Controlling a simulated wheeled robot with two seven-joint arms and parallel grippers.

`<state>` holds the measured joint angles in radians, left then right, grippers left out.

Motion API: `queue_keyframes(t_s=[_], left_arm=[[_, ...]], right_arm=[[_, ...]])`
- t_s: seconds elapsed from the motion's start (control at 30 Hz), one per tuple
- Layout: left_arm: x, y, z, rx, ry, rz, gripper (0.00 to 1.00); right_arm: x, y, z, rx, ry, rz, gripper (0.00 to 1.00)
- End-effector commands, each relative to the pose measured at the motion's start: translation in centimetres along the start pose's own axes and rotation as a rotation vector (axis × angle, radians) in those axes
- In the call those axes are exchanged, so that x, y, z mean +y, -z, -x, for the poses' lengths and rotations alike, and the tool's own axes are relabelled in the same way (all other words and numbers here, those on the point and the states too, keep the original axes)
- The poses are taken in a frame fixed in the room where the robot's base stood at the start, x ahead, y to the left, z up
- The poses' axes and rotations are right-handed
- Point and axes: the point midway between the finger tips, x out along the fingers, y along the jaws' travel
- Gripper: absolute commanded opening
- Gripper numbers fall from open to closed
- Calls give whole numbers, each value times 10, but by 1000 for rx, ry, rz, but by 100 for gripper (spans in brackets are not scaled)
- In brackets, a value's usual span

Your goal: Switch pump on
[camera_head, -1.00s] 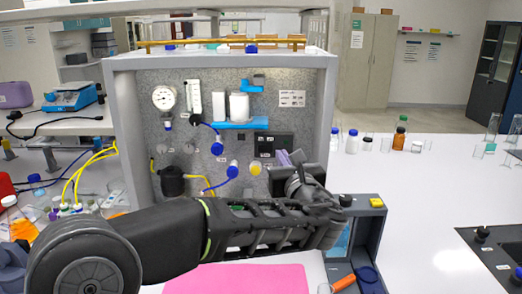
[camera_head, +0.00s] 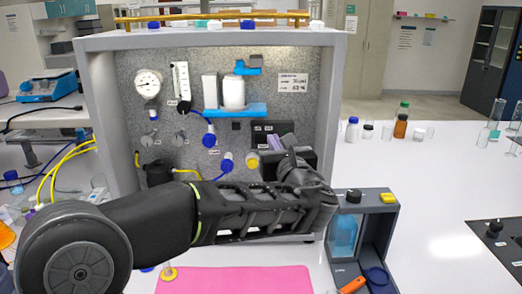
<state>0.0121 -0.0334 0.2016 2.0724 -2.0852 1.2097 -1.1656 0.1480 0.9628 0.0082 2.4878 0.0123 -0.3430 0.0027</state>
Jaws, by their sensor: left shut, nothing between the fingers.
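The membrane rig is a grey speckled panel (camera_head: 215,130) in a light grey frame. A dark control box with small labels (camera_head: 263,127) sits on its right half, largely hidden by my left gripper. I cannot make out which part is the pump switch. A black round unit (camera_head: 158,172), possibly the pump, sits low on the left of the panel, its lower part hidden by my arm. My left gripper (camera_head: 291,162) is shut and empty in front of the control box. Whether it touches the box cannot be told. My right gripper is out of view.
Blue valves (camera_head: 209,140), a gauge (camera_head: 148,83) and a white canister on a blue shelf (camera_head: 235,110) are on the panel. A dark open box with a blue bottle (camera_head: 343,237) stands right of the rig. A pink mat (camera_head: 235,281) lies in front. The right bench is mostly clear.

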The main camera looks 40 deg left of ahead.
Motion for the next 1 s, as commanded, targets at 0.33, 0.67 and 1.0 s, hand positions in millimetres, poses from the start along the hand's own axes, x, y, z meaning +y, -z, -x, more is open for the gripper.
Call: queue_keyframes(t_s=[0.33, 0.67, 1.0], left_arm=[[0, 61, 0, 1, -1, -1, 0], [0, 68, 0, 1, -1, -1, 0], [0, 67, -8, 1, -1, -1, 0]], right_arm=[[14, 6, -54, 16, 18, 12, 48], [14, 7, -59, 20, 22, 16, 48], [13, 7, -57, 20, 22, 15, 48]])
